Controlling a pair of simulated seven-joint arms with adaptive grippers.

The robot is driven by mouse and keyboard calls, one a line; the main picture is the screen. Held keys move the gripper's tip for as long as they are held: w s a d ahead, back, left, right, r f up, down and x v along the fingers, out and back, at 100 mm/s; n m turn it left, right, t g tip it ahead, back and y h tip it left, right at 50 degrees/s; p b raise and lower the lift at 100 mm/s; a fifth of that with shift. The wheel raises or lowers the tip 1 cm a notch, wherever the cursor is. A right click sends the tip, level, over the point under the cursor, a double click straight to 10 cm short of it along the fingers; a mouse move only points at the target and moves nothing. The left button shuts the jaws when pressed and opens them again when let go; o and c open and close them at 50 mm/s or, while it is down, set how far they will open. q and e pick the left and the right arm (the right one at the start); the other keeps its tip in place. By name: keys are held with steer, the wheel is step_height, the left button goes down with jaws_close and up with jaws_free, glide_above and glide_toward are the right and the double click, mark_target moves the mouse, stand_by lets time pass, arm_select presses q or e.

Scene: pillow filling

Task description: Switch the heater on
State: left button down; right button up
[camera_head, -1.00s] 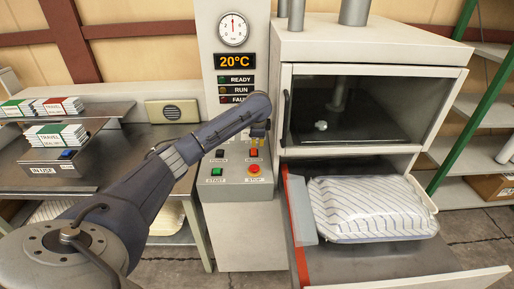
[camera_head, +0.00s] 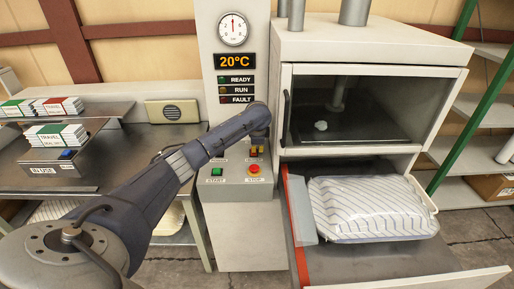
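The control panel (camera_head: 238,190) on the grey column carries the heater switch, a red rocker in the earlier frame, now hidden behind my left gripper. My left gripper (camera_head: 257,151) is small and pointed down at the spot of that switch; I cannot tell whether it touches it or whether its fingers are open. The green START button (camera_head: 217,172) and the red STOP button (camera_head: 253,169) show below it. The power switch is hidden by my forearm. The display (camera_head: 235,61) reads 20°C. My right gripper is not in view.
A chamber with a glass door (camera_head: 365,110) stands right of the column. Below it, a striped pillow (camera_head: 370,208) lies on a pulled-out drawer with a red edge (camera_head: 296,225). A bench (camera_head: 115,170) with stacked labelled packs (camera_head: 56,134) is at left.

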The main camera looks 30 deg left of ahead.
arm_select(q)
steer(key=shift+w+a+f, duration=0.25)
steer(key=shift+w+f, duration=0.1)
steer(key=shift+f, duration=0.25)
steer(key=shift+s, duration=0.15)
steer(key=shift+s+d+r, duration=0.1)
steer(key=shift+s+d, duration=0.35)
steer(key=shift+s, duration=0.05)
steer(key=shift+d+r, duration=0.15)
steer(key=shift+r, duration=0.15)
steer(key=v, duration=1.3)
steer(key=shift+s+r, duration=0.15)
steer(key=shift+r, duration=0.2)
